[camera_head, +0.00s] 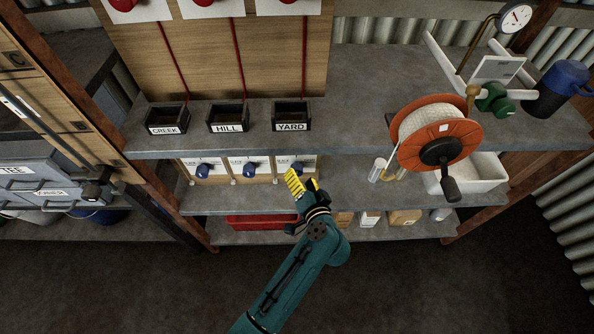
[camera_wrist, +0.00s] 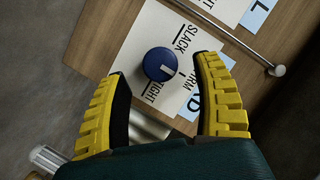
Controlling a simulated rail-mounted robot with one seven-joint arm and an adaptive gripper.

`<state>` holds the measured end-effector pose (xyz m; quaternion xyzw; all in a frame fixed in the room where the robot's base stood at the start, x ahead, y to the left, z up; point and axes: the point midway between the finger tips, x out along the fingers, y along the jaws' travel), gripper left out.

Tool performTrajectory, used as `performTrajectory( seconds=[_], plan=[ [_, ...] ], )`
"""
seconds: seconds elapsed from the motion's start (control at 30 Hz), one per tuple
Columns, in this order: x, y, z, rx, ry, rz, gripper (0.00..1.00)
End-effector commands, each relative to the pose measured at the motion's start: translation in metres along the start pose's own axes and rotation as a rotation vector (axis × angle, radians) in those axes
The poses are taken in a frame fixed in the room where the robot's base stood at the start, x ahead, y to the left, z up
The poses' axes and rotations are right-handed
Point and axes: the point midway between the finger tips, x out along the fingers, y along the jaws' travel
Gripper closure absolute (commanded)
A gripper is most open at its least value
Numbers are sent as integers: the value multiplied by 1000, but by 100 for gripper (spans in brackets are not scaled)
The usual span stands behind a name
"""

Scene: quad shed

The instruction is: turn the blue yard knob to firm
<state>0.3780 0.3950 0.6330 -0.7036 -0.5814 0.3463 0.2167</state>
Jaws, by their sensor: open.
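The blue yard knob (camera_wrist: 160,65) is a round cap on a white card (camera_wrist: 150,40) marked SLACK, FIRM and TIGHT. A short white mark shows on the cap's lower right, on the side of FIRM; its exact alignment I cannot tell. In the head view the knob (camera_head: 298,167) is the rightmost of three on the lower shelf, just beyond my fingertips. My gripper (camera_head: 302,181) is open, its yellow ridged fingers on either side of the knob in the wrist view (camera_wrist: 162,68). A gap shows on both sides; I cannot tell the remaining depth.
Two similar blue knobs, the hill knob (camera_head: 249,169) and the creek knob (camera_head: 203,171), sit to the left. A metal rod (camera_wrist: 235,40) with a round end runs close to my right finger. The upper shelf (camera_head: 350,137) overhangs the knobs. An orange reel (camera_head: 437,111) stands at right.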

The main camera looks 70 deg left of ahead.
Motion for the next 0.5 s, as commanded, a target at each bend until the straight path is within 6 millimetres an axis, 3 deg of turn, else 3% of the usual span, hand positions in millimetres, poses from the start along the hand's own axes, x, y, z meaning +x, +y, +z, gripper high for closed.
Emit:
performTrajectory(
  seconds=[0.1,0.23,0.5],
  plan=[
    [-33,2,0,2,5,5,34],
    [-61,2,0,2,3,4,34],
    [-82,0,1,1,-1,1,34]
  ],
)
